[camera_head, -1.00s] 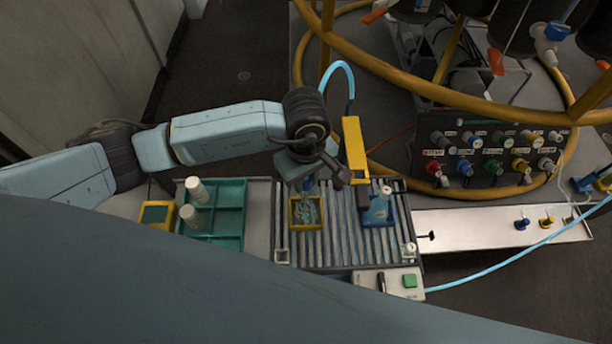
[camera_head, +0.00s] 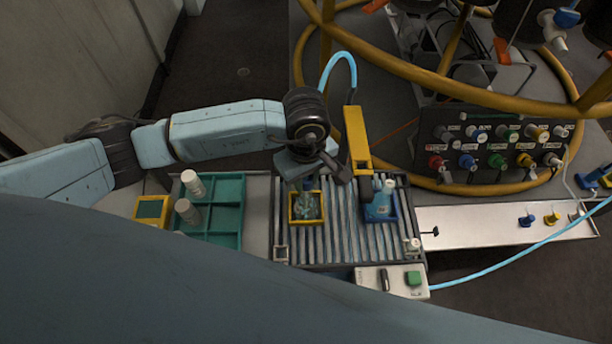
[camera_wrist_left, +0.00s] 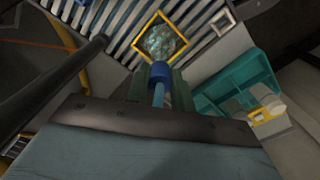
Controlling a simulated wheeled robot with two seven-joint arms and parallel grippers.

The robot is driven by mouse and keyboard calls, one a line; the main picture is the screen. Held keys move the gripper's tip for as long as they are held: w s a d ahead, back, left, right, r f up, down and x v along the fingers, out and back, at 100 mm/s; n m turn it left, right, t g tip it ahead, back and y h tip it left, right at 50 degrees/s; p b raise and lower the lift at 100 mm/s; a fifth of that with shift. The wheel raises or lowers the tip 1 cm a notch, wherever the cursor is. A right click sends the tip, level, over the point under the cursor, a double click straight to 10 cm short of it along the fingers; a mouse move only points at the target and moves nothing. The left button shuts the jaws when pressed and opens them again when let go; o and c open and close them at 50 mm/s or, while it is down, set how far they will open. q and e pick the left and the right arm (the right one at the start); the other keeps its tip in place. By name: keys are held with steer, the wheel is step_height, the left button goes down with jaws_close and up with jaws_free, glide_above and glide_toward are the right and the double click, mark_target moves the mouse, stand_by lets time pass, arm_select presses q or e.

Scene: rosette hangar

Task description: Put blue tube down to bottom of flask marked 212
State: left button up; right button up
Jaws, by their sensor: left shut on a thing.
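My left gripper (camera_head: 308,184) is shut on the blue tube (camera_wrist_left: 159,94), which has a darker blue collar (camera_wrist_left: 160,71) at the fingertips. The gripper is over a yellow square holder (camera_head: 292,219) on the slatted bench. A clear, bluish-green glass thing, seemingly a flask (camera_head: 307,207), is in that holder; it also shows in the left wrist view (camera_wrist_left: 163,41). I cannot tell how far the tube's end reaches into it. A second flask (camera_head: 380,206), bluish with a pale top, stands in a blue holder to the right. I cannot read the number 212 on either. My right gripper is out of view.
A yellow upright arm (camera_head: 357,140) with a light blue hose stands close right of my gripper. A teal divided tray (camera_head: 229,217) with white-capped bottles lies left. A control box (camera_head: 393,281) with a green button is in front. A knob panel (camera_head: 480,151) stands behind right.

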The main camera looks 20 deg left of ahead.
arm_select(q)
steer(key=shift+f+b, duration=0.35)
steer(key=shift+b, duration=0.15)
steer(key=o, duration=1.5)
steer(key=shift+r, duration=0.1)
steer(key=shift+r+p, duration=1.8)
steer(key=shift+r, duration=1.15)
